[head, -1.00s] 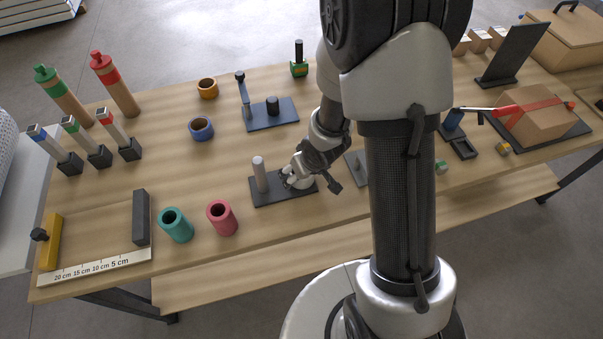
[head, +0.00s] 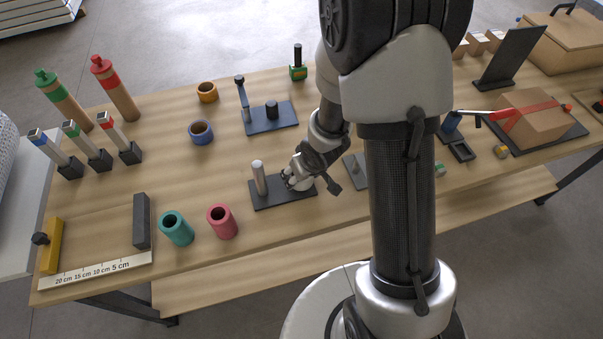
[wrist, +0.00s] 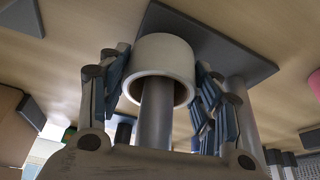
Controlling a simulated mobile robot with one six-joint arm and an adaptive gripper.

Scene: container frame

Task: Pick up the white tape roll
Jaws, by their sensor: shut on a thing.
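The white tape roll (wrist: 163,56) sits between the fingers of my gripper (wrist: 163,88) in the wrist view. The fingers press on it from both sides. A grey post (wrist: 156,118) runs through the roll's hole, so the roll is around the post. The post stands on a dark base plate (wrist: 232,50). In the head view, my gripper (head: 297,181) is at the right part of the dark plate (head: 266,202). The roll is mostly hidden there by the gripper.
Teal (head: 176,228) and pink (head: 222,221) tubes stand left of the plate. A blue ring (head: 200,131) and an orange ring (head: 207,92) lie farther back. Another plate with posts (head: 270,117) stands behind. Bare wood lies in front of the plate.

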